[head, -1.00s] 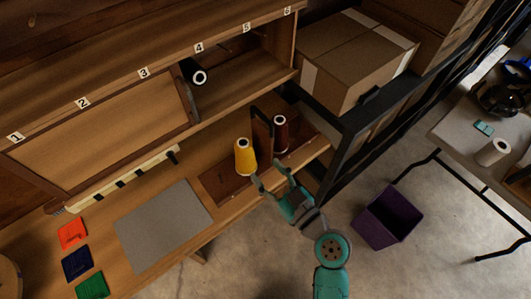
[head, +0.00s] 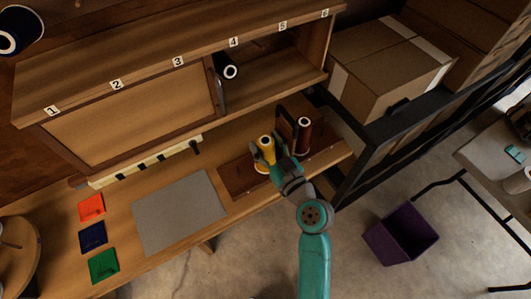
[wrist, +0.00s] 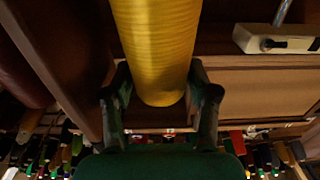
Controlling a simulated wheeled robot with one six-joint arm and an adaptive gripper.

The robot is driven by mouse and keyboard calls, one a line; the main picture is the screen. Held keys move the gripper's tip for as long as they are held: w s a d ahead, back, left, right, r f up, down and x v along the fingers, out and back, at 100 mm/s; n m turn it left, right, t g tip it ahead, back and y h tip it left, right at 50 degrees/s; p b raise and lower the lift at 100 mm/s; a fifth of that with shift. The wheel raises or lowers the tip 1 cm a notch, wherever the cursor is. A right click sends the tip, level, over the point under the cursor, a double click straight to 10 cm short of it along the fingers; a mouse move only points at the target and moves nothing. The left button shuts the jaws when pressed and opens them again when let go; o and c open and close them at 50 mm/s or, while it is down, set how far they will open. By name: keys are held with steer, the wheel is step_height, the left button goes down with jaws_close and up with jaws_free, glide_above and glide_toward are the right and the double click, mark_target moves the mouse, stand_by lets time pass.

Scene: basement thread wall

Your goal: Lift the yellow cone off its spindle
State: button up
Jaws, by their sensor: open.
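The yellow cone (head: 266,149) stands upright on a dark wooden stand (head: 236,178) on the bench, to the left of a dark upright divider. It also fills the top middle of the wrist view (wrist: 158,45). My gripper (head: 264,162) is at the cone in the head view, its fingers partly covering the cone's lower part. In the wrist view my open fingers (wrist: 160,100) stand one on each side of the cone. Whether they touch it I cannot tell. The spindle is hidden inside the cone.
A dark red-brown cone (head: 303,135) stands just right of the divider (head: 288,130). A grey mat (head: 180,212) lies to the left, with red, blue and green squares (head: 92,236) beyond it. Numbered cubbies hang above; a black spool (head: 226,68) lies in one. A purple bin (head: 401,234) stands on the floor.

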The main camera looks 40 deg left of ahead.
steer(key=shift+w+a, duration=0.1)
steer(key=shift+a, duration=0.05)
steer(key=shift+c, duration=0.2)
jaws_close()
steer(key=shift+r, duration=0.1)
steer(key=shift+s+a+r, duration=0.1)
steer(key=shift+s+r, duration=0.1)
steer(key=shift+r, duration=0.3)
steer(key=r, duration=0.6)
steer(key=shift+s+a, duration=0.15)
steer(key=shift+s, duration=0.2)
steer(key=s+a, duration=0.3)
steer(key=s, duration=0.5)
steer(key=s+a, duration=0.4)
steer(key=s, duration=0.5)
steer(key=shift+s, duration=0.25)
